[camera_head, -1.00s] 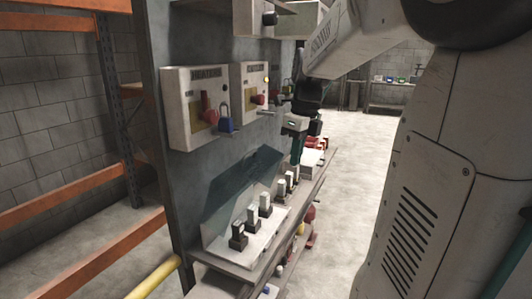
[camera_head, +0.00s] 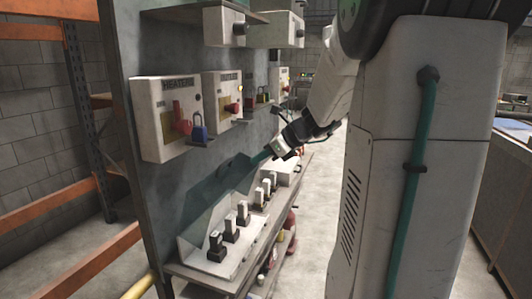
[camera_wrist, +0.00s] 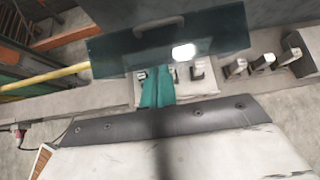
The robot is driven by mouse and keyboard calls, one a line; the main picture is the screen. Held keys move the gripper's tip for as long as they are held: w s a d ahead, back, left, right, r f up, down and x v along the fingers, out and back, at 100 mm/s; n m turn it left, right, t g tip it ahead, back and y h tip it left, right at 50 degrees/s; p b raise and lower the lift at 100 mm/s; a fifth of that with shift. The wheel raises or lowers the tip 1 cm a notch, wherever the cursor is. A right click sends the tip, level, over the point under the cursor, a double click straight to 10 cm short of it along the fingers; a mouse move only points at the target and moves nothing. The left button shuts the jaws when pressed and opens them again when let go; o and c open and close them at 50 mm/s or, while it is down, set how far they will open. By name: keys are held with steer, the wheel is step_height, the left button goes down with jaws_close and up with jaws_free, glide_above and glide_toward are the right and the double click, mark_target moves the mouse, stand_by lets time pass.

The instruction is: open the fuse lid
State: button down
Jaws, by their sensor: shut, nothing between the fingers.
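The fuse lid (camera_head: 204,196) is a see-through, dark teal cover. It stands tilted up against the panel behind a white fuse base (camera_head: 192,252), with dark and white fuses (camera_head: 230,229) exposed in front. In the wrist view the lid (camera_wrist: 110,55) spans the upper middle, with a handle (camera_wrist: 158,29) along its far edge. My gripper (camera_head: 262,157) is shut and empty at the lid's far upper end in the head view. Its teal fingers (camera_wrist: 158,80) overlap the lid's lower edge in the wrist view; I cannot tell whether they touch it.
More fuses (camera_head: 267,187) stand farther along the shelf. An orange rack (camera_head: 85,258) is at left. Open floor (camera_head: 318,205) lies right of the shelf.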

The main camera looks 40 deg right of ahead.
mark_target(237, 179)
steer(key=w+a+f, duration=0.1)
steer(key=w, duration=0.1)
steer(key=w+a, duration=0.1)
steer(key=w, duration=0.1)
steer(key=w+a+f, duration=0.1)
steer(key=w, duration=0.1)
steer(key=shift+f, duration=0.3)
steer(key=shift+w, duration=0.3)
steer(key=shift+w+a+r, duration=0.1)
steer(key=shift+w, duration=0.1)
